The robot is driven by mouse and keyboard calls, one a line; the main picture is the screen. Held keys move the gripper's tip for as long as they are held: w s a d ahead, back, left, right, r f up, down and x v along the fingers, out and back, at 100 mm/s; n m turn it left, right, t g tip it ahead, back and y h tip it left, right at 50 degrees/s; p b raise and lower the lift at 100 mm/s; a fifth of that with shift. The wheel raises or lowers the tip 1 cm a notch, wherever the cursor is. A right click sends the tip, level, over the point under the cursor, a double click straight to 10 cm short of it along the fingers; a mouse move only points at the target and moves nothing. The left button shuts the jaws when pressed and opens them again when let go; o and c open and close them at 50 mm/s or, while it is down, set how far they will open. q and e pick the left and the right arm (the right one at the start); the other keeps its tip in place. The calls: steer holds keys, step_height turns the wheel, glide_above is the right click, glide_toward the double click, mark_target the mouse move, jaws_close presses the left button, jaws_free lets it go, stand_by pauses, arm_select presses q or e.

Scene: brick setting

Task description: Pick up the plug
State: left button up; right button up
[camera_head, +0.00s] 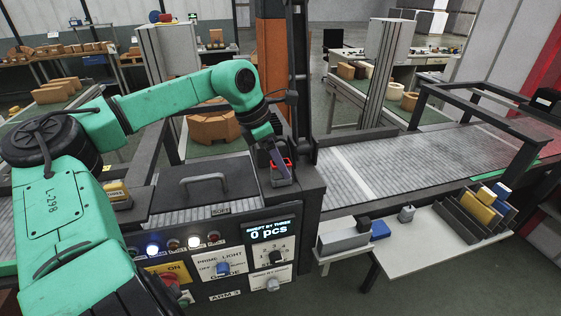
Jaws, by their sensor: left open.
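My left arm, green with black joints, reaches in from the left. Its gripper (280,166) points down over the dark right end of the console, just right of the grey lidded box. A small red-edged part (288,163) shows at the fingers, above a small dark block (282,181). I cannot tell for sure whether this is the plug. The gripper is open; whether its fingers touch the part is too small to see. My right gripper is not in view.
A control panel (240,257) with a display, knobs and lamps faces me below the gripper. A grey roller conveyor (400,160) runs right under a dark frame. A white table (415,245) holds small blocks and a rack. An orange post (272,75) stands behind.

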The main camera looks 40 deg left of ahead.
arm_select(q)
steer(key=shift+d+f, duration=0.2)
steer(key=shift+f, duration=0.05)
steer(key=shift+d, duration=0.15)
jaws_close()
